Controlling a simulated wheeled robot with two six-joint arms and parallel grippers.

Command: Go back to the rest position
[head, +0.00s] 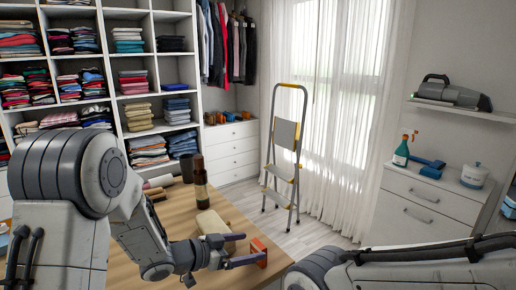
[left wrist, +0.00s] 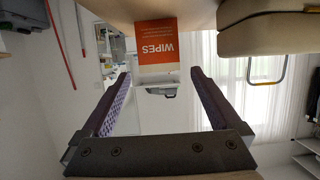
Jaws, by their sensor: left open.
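My left gripper (head: 247,250) is open at the right edge of the wooden table, its fingers pointing right. An orange and white box of wipes (head: 258,249) stands by the fingertips in the head view. In the left wrist view, which is upside down, the box (left wrist: 157,42) reads "WIPES" and shows beyond the open, empty fingers (left wrist: 160,76), apart from them. My right arm crosses the lower right of the head view; its gripper is out of frame.
Cubby shelving (head: 103,40) stands at the back left. A stepladder (head: 286,140) stands before the curtains, and a white cabinet (head: 425,203) is at right.

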